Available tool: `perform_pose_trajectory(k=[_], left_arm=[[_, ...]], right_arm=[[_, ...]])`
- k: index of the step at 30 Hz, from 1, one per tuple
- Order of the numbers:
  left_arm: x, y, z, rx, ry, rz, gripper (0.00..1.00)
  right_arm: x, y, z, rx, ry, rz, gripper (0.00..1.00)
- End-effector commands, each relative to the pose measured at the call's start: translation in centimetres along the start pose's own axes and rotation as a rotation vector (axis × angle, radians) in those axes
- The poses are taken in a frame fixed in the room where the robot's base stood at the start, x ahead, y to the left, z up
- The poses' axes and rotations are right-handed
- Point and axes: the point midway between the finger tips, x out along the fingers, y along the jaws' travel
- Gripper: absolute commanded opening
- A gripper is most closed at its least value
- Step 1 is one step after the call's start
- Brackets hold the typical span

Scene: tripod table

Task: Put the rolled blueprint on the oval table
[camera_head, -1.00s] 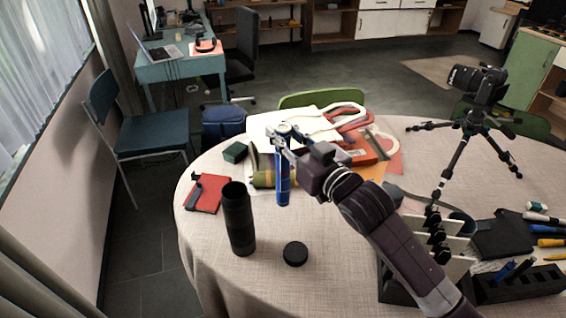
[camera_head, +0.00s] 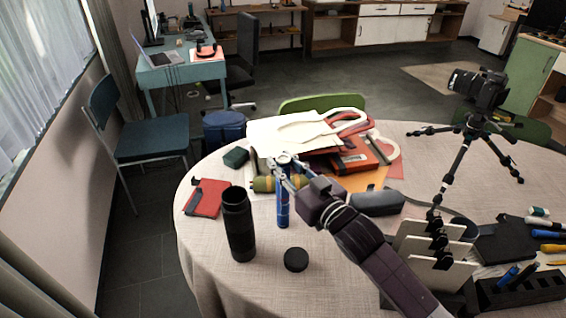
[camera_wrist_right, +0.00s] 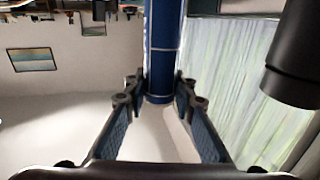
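The rolled blueprint (camera_head: 283,207) is a slim blue tube standing upright over the front left part of the oval table (camera_head: 335,265), which has a pale cloth. My right gripper (camera_head: 284,166) is shut around the tube's upper part. In the right wrist view the blueprint (camera_wrist_right: 162,50) runs between the two finger tips (camera_wrist_right: 160,88). I cannot tell whether its lower end touches the cloth. My left gripper is not in view.
A black tube (camera_head: 238,225) and a round black cap (camera_head: 296,260) are close to the blueprint. A red notebook (camera_head: 206,198) lies left. Papers and a green-yellow roll lie behind. A card holder (camera_head: 440,265) and a camera tripod (camera_head: 478,135) stand right. Cloth in front is clear.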

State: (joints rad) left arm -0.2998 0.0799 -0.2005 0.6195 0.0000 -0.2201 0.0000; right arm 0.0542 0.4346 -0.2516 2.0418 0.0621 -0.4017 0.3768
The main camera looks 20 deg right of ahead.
Motion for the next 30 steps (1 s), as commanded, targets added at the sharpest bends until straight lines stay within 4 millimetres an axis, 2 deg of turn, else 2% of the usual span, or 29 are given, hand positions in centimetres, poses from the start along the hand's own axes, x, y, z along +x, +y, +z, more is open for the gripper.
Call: perform_pose_trajectory(k=[1, 4, 14, 16, 20, 30], left_arm=[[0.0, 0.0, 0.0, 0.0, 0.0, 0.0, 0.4], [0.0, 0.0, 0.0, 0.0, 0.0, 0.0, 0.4], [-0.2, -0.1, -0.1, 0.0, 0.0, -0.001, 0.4], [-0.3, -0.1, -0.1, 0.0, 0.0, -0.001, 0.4], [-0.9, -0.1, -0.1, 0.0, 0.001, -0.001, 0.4], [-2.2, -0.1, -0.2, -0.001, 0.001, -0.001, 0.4]], right_arm=[[0.0, 0.0, 0.0, 0.0, 0.0, 0.0, 0.31], [0.0, 0.0, 0.0, 0.0, 0.0, 0.0, 0.41], [0.0, 0.0, -0.5, -0.001, 0.0, 0.0, 0.41], [-0.5, 0.0, -0.3, 0.001, -0.002, 0.0, 0.41], [-2.2, 0.0, -0.4, 0.001, -0.004, 0.001, 0.41], [-8.2, 0.0, -0.3, 0.001, -0.005, 0.001, 0.41]])
